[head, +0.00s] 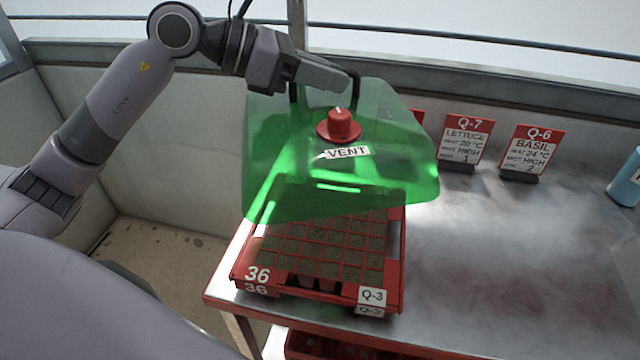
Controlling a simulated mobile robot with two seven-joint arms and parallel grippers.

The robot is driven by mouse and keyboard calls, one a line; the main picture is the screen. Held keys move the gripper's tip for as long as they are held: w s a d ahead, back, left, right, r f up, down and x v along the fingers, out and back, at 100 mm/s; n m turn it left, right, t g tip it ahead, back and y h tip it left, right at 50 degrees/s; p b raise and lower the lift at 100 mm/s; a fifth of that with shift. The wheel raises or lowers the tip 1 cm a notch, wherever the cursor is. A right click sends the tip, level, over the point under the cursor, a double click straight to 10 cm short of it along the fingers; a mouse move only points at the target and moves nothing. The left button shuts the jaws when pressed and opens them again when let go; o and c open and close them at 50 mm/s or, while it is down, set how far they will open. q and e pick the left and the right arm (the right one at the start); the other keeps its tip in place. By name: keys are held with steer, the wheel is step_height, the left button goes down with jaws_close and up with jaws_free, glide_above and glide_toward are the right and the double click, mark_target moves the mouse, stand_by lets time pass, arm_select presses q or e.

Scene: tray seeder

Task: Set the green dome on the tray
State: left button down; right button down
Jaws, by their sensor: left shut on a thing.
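The translucent green dome (395,130) has a red vent knob (338,125) and a white VENT label (346,152) on it. My left gripper (328,78) is shut on the dome at its black handle, on top. The dome hangs over the rear part of the red seed tray (318,293) and looks tilted. Its lower edge seems to be above the tray, though contact at the back cannot be seen. The tray holds several soil-filled cells, is marked 36 and Q-3, and sits on the metal bench. Its rear is partly hidden by the dome. My right gripper is not in view.
Red-and-white sign cards for lettuce (464,140) and basil (530,150) stand at the bench's back. A blue container (626,180) is at the right edge. The metal bench (500,260) right of the tray is clear. Something red sits on a lower shelf.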

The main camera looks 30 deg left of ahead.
arm_select(q)
step_height(320, 180, down, 17)
steer(key=b, duration=0.1)
steer(key=c, duration=1.1)
jaws_free()
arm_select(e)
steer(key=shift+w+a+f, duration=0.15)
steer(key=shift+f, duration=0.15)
arm_select(q)
steer(key=shift+a, duration=0.1)
steer(key=b+v, duration=0.2)
steer(key=v, duration=1)
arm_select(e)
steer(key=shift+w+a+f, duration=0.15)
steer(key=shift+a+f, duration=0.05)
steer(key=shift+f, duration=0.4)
arm_select(q)
steer(key=shift+r, duration=0.1)
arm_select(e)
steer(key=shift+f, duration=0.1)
